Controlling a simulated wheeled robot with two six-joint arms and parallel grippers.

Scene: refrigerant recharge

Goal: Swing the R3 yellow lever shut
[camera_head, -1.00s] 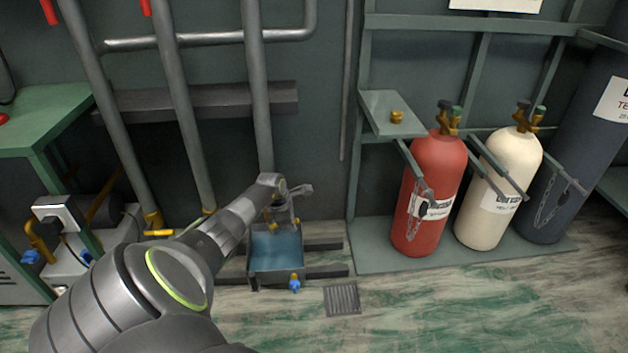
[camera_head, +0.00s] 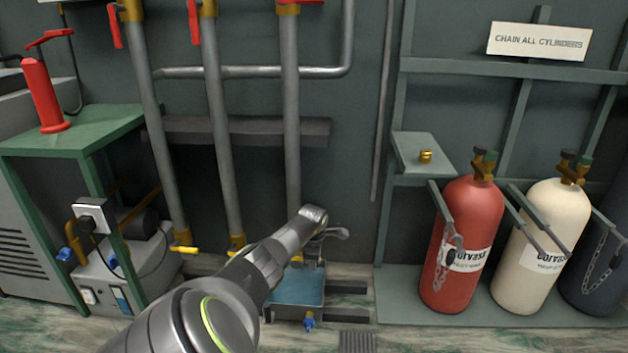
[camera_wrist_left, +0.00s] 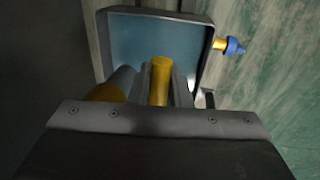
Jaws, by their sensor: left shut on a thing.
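My left gripper (camera_head: 316,246) is low at the foot of the third grey pipe (camera_head: 291,120), above the blue tray (camera_head: 298,288). In the left wrist view it is shut on a yellow lever (camera_wrist_left: 160,72), which stands between the two grey fingers. A brass fitting (camera_wrist_left: 106,93) shows beside the left finger. In the head view the gripper and arm mostly hide this lever, and no R3 label can be read. Another yellow lever (camera_head: 184,249) sticks out sideways at the foot of the leftmost pipe. My right gripper is not in view.
The tray has a blue-handled tap (camera_head: 309,320) at its front. A red cylinder (camera_head: 464,240) and a cream cylinder (camera_head: 541,245) stand chained at the right. A green bench (camera_head: 85,130) is at the left. The middle pipe (camera_head: 218,140) is close beside the arm.

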